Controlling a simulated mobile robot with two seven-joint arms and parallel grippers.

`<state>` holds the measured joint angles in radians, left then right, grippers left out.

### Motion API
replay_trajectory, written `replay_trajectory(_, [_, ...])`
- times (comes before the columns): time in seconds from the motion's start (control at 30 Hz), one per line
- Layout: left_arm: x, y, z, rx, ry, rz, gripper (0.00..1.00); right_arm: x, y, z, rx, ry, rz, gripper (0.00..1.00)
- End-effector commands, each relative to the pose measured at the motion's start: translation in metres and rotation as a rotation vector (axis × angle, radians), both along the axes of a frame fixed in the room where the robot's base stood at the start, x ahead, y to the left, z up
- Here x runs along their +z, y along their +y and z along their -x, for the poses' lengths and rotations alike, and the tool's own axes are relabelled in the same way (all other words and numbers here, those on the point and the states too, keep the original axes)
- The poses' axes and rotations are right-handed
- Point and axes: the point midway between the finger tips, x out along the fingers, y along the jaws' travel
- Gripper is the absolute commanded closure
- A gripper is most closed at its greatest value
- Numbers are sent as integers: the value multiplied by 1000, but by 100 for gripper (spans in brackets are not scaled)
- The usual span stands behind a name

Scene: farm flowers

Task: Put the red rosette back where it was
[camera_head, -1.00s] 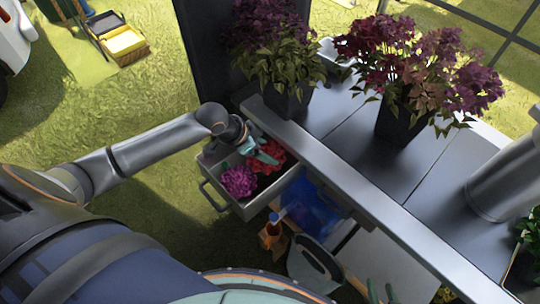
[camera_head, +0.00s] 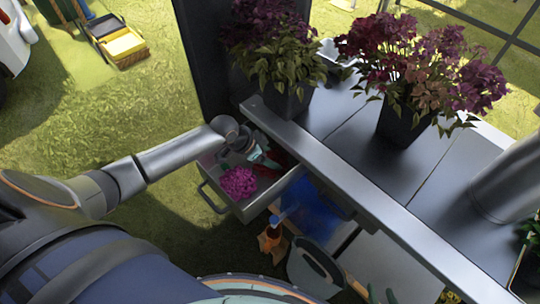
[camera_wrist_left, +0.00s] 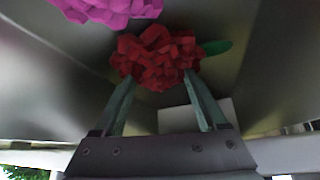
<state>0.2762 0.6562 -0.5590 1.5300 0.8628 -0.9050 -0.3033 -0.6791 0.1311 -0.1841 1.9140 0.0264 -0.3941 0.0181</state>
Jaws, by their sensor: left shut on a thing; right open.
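The red rosette (camera_wrist_left: 157,55) is between the fingertips of my left gripper (camera_wrist_left: 158,85) in the left wrist view. The gripper is shut on it, inside the open drawer (camera_head: 245,208) under the bench. In the head view, the gripper (camera_head: 264,160) covers part of the rosette, and only dark red patches (camera_head: 266,172) show beside the fingers. A magenta rosette (camera_head: 238,183) lies in the drawer's front part, to the left of the red one. It also shows at the top of the left wrist view (camera_wrist_left: 110,8). My right gripper is not in view.
The metal bench top (camera_head: 350,130) overhangs the back of the drawer and bears dark pots of purple-leaved plants (camera_head: 420,70). A dark upright panel (camera_head: 200,60) stands behind the drawer. A blue item (camera_head: 315,205) and an orange tool (camera_head: 270,240) are below to the right.

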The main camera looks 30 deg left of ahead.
Motion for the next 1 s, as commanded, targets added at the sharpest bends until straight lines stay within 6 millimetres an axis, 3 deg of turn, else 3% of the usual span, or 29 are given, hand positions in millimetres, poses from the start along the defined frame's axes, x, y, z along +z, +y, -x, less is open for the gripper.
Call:
replay_trajectory(0.03, [-3, 0, 0, 0, 0, 0, 70, -2, 0, 0, 0, 0, 0, 55])
replay_trajectory(0.07, [-2, 0, 0, 0, 0, 0, 23, -1, 0, 0, 0, 0, 0, 55])
replay_trajectory(0.27, [-2, 0, 0, 0, 1, -1, 1, -1, 0, 0, 0, 0, 0, 55])
replay_trajectory(0.67, [8, 4, 4, 0, 1, -2, 0, 3, 0, 0, 0, 0, 0, 55])
replay_trajectory(1.0, [66, 26, 33, -1, 1, -4, 0, 15, 0, 0, 0, 0, 0, 55])
